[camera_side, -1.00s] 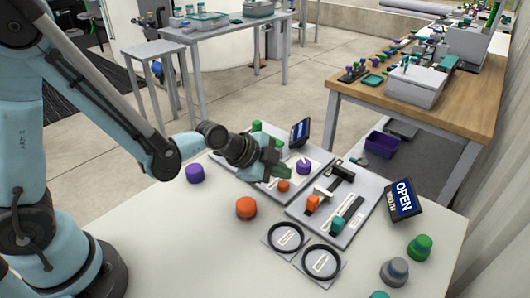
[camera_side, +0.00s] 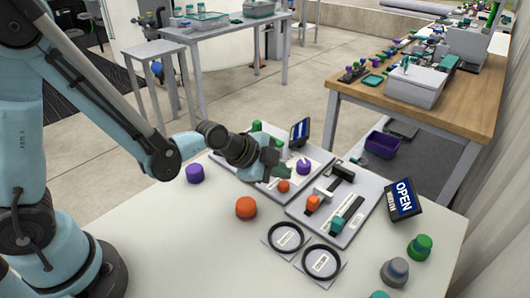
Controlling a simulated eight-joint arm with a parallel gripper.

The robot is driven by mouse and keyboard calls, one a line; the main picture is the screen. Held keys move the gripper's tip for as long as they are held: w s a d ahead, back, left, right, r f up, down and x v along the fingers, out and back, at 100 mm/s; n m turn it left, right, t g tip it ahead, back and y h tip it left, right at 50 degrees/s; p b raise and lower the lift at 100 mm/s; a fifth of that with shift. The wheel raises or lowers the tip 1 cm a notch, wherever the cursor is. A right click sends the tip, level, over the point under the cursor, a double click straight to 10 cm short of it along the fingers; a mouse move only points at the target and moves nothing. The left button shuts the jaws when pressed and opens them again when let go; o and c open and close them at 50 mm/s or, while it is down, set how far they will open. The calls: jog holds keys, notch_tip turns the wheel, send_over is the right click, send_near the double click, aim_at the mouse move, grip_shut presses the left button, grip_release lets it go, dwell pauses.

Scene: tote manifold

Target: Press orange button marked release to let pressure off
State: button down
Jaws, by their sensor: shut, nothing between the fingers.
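The orange button (camera_side: 283,186) sits near the front right of the rear grey panel (camera_side: 297,195). Its marking is too small to read. My gripper (camera_side: 269,172) is shut and empty, above the panel, just left of and above the button in the picture. I cannot tell whether the fingertips touch the panel. A purple knob (camera_side: 303,167) is on the same panel to the right of my gripper, and a green part (camera_side: 257,126) shows behind my wrist. A small blue display (camera_side: 299,131) stands at the panel's back.
A second panel (camera_side: 330,222) with an orange slider (camera_side: 313,203) and a teal slider (camera_side: 337,224) lies to the right, beside a sign reading OPEN (camera_side: 404,198).

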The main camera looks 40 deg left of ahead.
aim_at(280, 186)
jog(key=shift+f, duration=0.15)
jog(key=shift+f, duration=0.3)
jog(key=shift+f, duration=0.45)
dwell(0.9)
jog(key=shift+r, duration=0.9)
jog(key=shift+r, duration=2.5)
